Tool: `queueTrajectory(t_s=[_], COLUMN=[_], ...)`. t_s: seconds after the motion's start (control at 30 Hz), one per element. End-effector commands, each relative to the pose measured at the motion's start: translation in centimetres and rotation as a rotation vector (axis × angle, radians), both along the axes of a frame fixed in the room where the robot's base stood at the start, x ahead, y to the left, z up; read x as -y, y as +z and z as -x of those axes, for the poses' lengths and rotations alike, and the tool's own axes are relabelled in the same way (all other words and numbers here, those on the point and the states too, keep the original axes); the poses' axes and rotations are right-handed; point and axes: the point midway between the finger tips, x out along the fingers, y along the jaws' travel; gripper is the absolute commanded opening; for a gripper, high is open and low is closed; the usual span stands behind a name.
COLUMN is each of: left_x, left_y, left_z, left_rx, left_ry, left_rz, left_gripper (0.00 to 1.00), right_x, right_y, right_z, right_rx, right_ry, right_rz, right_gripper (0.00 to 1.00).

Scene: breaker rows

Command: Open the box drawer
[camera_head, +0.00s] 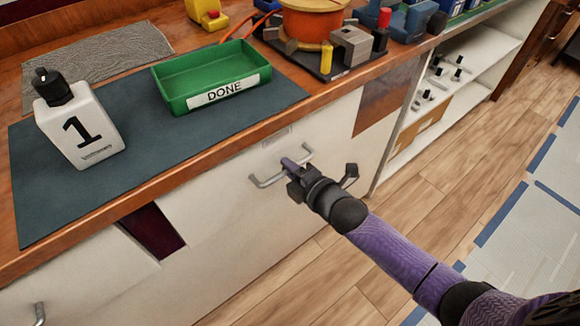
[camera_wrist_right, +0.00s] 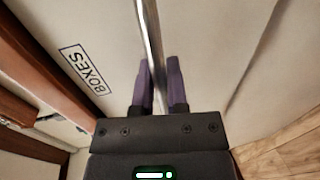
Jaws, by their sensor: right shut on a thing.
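The box drawer (camera_head: 225,185) is a white drawer front below the wooden worktop. The fingers also show in the right wrist view (camera_wrist_right: 159,85). Whether the drawer stands slightly out is hard to tell. My left gripper is not in view.
On the worktop, a dark mat (camera_head: 150,155) holds a white bottle marked 1 (camera_head: 80,125) and a green DONE tray (camera_head: 215,80). An orange spool (camera_head: 313,20) and tools stand at the back right. Open shelves (camera_head: 450,75) are at right. The wooden floor (camera_head: 430,210) before the drawer is clear.

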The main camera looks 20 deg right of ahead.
Motion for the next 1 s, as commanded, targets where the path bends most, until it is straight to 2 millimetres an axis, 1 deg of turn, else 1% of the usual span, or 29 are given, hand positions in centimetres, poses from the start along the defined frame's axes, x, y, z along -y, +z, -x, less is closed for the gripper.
queueTrajectory(t_s=[0.47,0.73,1.0], left_x=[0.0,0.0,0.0], left_y=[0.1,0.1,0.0], left_z=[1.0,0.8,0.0], left_rx=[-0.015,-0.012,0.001], left_ry=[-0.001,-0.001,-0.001], left_rz=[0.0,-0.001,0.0], left_gripper=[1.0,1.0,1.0], right_x=[0.0,0.0,0.0], right_y=[0.0,0.0,-0.1], right_z=[0.0,0.0,0.0], right_rx=[-0.001,-0.001,-0.001], right_ry=[0.0,0.0,0.0], right_rz=[0.0,0.0,0.0], right_gripper=[0.0,0.0,0.0])
